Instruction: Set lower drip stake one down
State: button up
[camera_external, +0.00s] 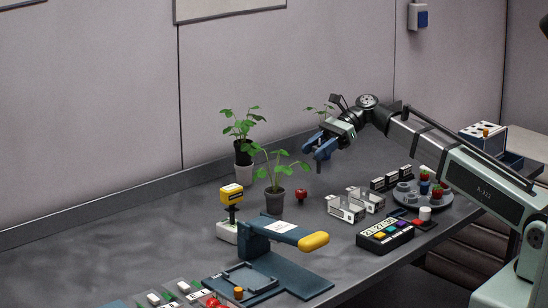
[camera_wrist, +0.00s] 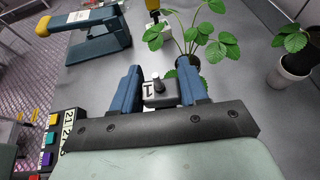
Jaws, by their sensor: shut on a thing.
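My gripper (camera_external: 322,147) is raised above the table behind the white brackets, its blue fingers pointing down.
White brackets (camera_external: 346,208), a button box (camera_external: 385,237) and a round grey tray (camera_external: 406,200) lie to the front right. A blue press (camera_external: 256,243) with a yellow handle stands front left.

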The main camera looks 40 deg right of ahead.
jog(key=s+a+n+g, duration=0.2)
jog(key=s+a, duration=1)
jog(key=a, duration=0.5)
jog(key=shift+m+t, duration=0.3)
jog(key=shift+m, duration=0.1)
jog(key=shift+w+d+f, duration=0.1)
jog(key=shift+w+f, duration=0.2)
jog(key=shift+f, duration=1.35)
jog(key=shift+w+a+f, duration=0.1)
jog(key=shift+w+f, duration=0.15)
jog(key=shift+f, duration=1.4)
jog(key=shift+w+d+f, duration=0.1)
jog(key=shift+w+f, duration=0.2)
jog(key=shift+f, duration=1.35)
jog(key=shift+f, duration=0.1)
jog(key=o, duration=1)
